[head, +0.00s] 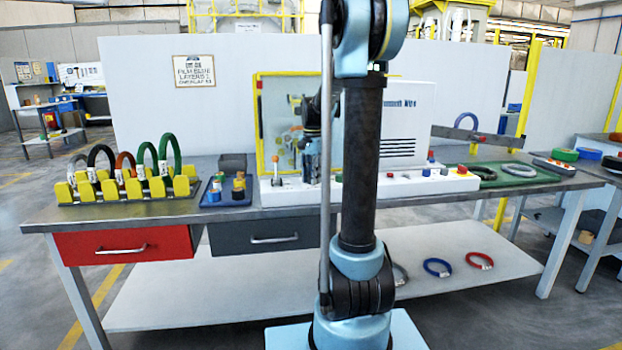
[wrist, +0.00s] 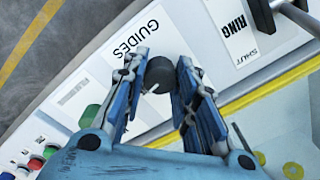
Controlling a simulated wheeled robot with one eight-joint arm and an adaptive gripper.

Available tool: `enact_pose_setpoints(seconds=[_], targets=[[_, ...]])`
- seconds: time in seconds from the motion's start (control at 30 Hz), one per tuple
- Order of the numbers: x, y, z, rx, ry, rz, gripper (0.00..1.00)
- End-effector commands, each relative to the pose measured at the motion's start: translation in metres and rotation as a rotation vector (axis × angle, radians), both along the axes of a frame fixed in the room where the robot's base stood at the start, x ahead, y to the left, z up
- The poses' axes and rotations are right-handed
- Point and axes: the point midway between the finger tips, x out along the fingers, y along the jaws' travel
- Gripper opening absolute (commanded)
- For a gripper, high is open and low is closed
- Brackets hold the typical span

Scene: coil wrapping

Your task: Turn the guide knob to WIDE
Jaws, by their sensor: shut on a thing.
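The guide knob (wrist: 159,73) is a small dark round knob with a pale mark on its lower edge. It stands on the white panel beside the printed GUIDES label (wrist: 130,46) in the wrist view. My gripper (wrist: 162,69) has its two blue fingers on either side of the knob, shut on it. The pointer's setting and any WIDE marking cannot be read. In the head view my gripper (head: 312,160) is down at the machine's white front panel (head: 420,186), partly behind my arm, and the knob is hidden.
Green, red and blue buttons (wrist: 37,162) lie at the panel's lower left. A yellow-framed clear guard (head: 258,125) stands close behind. A coil rack (head: 125,190) is at the left.

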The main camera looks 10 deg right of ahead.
Motion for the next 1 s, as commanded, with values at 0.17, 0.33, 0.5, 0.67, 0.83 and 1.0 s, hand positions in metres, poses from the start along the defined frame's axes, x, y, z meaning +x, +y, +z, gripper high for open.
enact_pose_setpoints(seconds=[0.17,0.33,0.5,0.67,0.83,1.0], targets=[[0.0000,0.0017,0.0000,0.003,0.000,-0.048,0.03],[0.0000,0.0022,0.0000,0.004,0.001,-0.067,0.03],[-0.0001,0.0026,-0.0001,0.004,0.001,-0.070,0.03],[-0.0002,0.0031,-0.0001,0.005,0.001,-0.069,0.03],[-0.0002,0.0029,-0.0001,0.005,0.001,-0.069,0.48],[0.0000,0.0021,-0.0001,0.003,0.000,-0.069,0.48]])
